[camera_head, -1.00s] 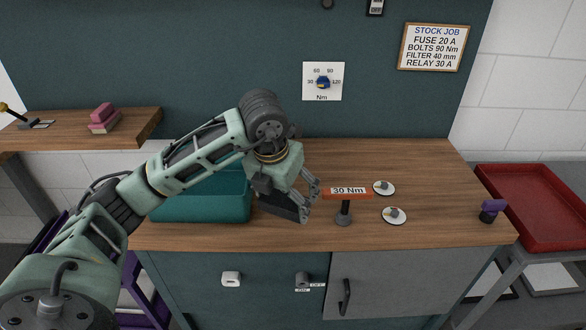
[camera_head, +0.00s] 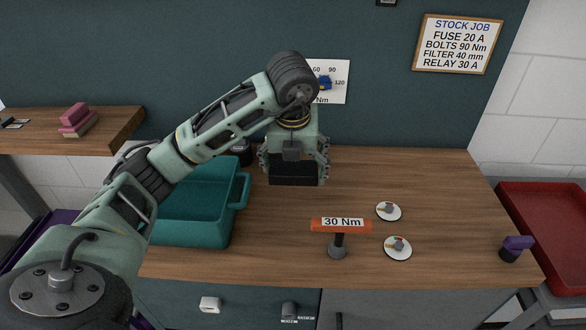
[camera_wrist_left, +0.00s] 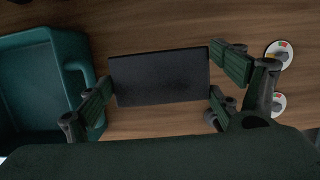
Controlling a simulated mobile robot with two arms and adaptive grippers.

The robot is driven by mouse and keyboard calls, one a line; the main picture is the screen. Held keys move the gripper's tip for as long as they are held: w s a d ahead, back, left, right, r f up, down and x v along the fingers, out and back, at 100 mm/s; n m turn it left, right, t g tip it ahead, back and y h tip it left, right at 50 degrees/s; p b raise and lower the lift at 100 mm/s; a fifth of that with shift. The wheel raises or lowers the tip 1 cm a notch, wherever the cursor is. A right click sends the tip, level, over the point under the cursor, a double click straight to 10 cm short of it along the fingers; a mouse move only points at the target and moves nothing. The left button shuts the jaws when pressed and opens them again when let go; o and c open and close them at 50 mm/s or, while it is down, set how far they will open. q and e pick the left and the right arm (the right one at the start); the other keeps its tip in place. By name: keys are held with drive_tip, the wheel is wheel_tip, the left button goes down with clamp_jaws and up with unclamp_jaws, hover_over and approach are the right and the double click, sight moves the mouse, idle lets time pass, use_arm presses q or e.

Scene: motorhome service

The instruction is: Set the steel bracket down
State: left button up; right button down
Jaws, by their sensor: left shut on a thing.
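The steel bracket (camera_head: 295,173) is a dark, flat-faced block at the back of the wooden worktop (camera_head: 430,180). My left gripper (camera_head: 296,168) points down and is shut on it, one finger at each side. In the left wrist view the bracket (camera_wrist_left: 160,77) spans between the fingers (camera_wrist_left: 164,82), with bare wood around it. I cannot tell whether its lower edge touches the worktop. My right gripper is not in view.
A teal bin (camera_head: 195,215) stands left of the bracket. An orange-topped 30 Nm tool (camera_head: 341,225) and two white discs (camera_head: 388,211) (camera_head: 398,247) are in front and right. A purple-topped item (camera_head: 516,243) is at the right edge. The back right is clear.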

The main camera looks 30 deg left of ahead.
sight(292, 164)
use_arm(q)
drive_tip(key=shift+w+a+f, duration=0.8)
drive_tip(key=shift+w+a, duration=0.1)
drive_tip(key=w+a+f, duration=0.2)
drive_tip(key=w+a+f+p, duration=0.1)
drive_tip(key=w+a+f, duration=0.1)
drive_tip(key=w+a, duration=0.1)
drive_tip(key=shift+w+a+f, duration=0.15)
drive_tip(key=shift+a+f, duration=0.05)
drive_tip(key=shift+a, duration=0.1)
drive_tip(key=shift+w+a+f+p, duration=0.25)
drive_tip(key=shift+w+f+p, duration=0.05)
drive_tip(key=shift+f, duration=0.2)
wheel_tip(292, 164, down, 3)
drive_tip(key=shift+f+p, duration=0.1)
drive_tip(key=shift+p, duration=0.5)
drive_tip(key=shift+f, duration=0.25)
drive_tip(key=o, duration=1.5)
drive_tip(key=shift+s, duration=0.1)
drive_tip(key=shift+o, duration=0.2)
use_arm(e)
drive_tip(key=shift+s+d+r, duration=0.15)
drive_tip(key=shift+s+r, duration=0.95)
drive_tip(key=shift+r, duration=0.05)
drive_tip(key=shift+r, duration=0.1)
